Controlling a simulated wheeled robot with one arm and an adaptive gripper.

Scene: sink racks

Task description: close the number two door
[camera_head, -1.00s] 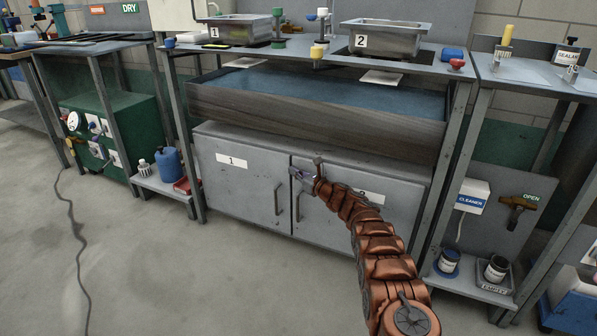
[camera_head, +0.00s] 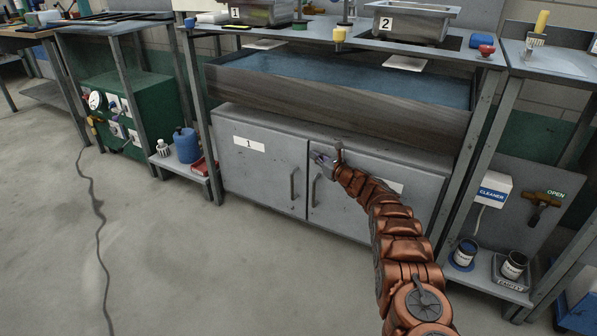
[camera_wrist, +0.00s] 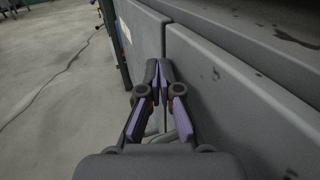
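The number two door (camera_head: 345,215) is the right grey door of the low cabinet, its label partly hidden behind my arm. It looks shut or nearly shut; I cannot tell whether it is fully flush. Its bar handle (camera_head: 315,187) is near its left edge. My gripper (camera_head: 322,160) is at the upper left part of this door, close to the seam with the number one door (camera_head: 260,170). In the wrist view, my gripper (camera_wrist: 159,73) has its fingertips together with nothing between them. The number two door (camera_wrist: 230,90) is close on the right; contact is unclear.
A wooden-sided basin (camera_head: 340,100) sits above the cabinet, under the bench with metal tubs (camera_head: 410,22). A bench leg (camera_head: 470,160) and a low shelf with tins (camera_head: 490,275) stand at the right. The floor (camera_head: 200,270) in front is clear.

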